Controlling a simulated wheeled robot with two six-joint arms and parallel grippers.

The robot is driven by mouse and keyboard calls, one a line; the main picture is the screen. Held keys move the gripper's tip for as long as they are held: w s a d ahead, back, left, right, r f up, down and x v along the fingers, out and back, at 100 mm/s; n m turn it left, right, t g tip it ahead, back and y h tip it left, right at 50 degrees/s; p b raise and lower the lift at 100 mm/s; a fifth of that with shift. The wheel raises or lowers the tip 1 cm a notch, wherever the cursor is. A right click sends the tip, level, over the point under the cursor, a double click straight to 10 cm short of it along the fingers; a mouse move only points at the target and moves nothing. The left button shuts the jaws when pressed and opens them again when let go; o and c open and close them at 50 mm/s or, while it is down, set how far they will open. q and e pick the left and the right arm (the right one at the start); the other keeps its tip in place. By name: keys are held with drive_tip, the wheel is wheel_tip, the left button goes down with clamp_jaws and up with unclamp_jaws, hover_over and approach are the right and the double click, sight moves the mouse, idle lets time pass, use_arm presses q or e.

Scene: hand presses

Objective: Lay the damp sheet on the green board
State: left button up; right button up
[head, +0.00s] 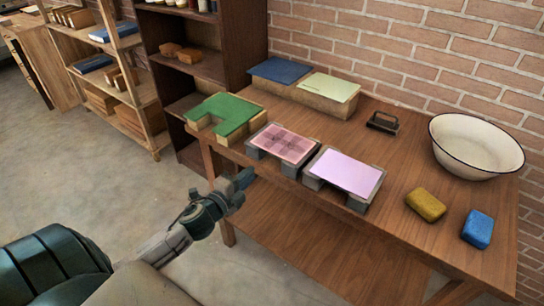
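The green board (226,112), with a notch in its front edge, lies on a wooden block at the table's left end. Right of it, a pink sheet with a darker grid (284,144) lies on grey blocks. A plain lilac sheet (347,172) lies on another grey stand. A pale green sheet (329,87) lies on a wooden block at the back. I cannot tell which sheet is damp. My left gripper (243,188) is empty in front of the table, below the green board and apart from it. Its fingers look spread. My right gripper is out of view.
A dark blue panel (280,70) lies beside the pale green sheet. A dark handled tool (383,123), a white basin (476,146), a yellow block (426,204) and a blue block (477,229) stand on the right. Bare wooden tabletop (400,170) lies between. Shelves stand left.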

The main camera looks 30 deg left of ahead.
use_arm(q)
wheel_tip(320, 180, up, 2)
drive_tip(key=p, duration=0.5)
approach(278, 148)
drive_tip(key=w, duration=0.1)
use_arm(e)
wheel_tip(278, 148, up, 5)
use_arm(q)
drive_tip(key=shift+m+h, duration=0.3)
drive_tip(key=w+b, duration=0.2)
drive_tip(key=b, duration=0.1)
drive_tip(key=w+f+b, duration=0.1)
drive_tip(key=w+b, duration=0.1)
drive_tip(key=b, duration=0.1)
drive_tip(key=shift+w+r+b, duration=0.1)
drive_tip(key=shift+w+b, duration=0.5)
drive_tip(key=shift+b, duration=0.25)
drive_tip(key=shift+w+r, duration=0.15)
drive_tip(key=shift+w, duration=0.15)
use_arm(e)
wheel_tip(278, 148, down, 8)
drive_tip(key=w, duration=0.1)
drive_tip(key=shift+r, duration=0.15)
use_arm(q)
clamp_jaws()
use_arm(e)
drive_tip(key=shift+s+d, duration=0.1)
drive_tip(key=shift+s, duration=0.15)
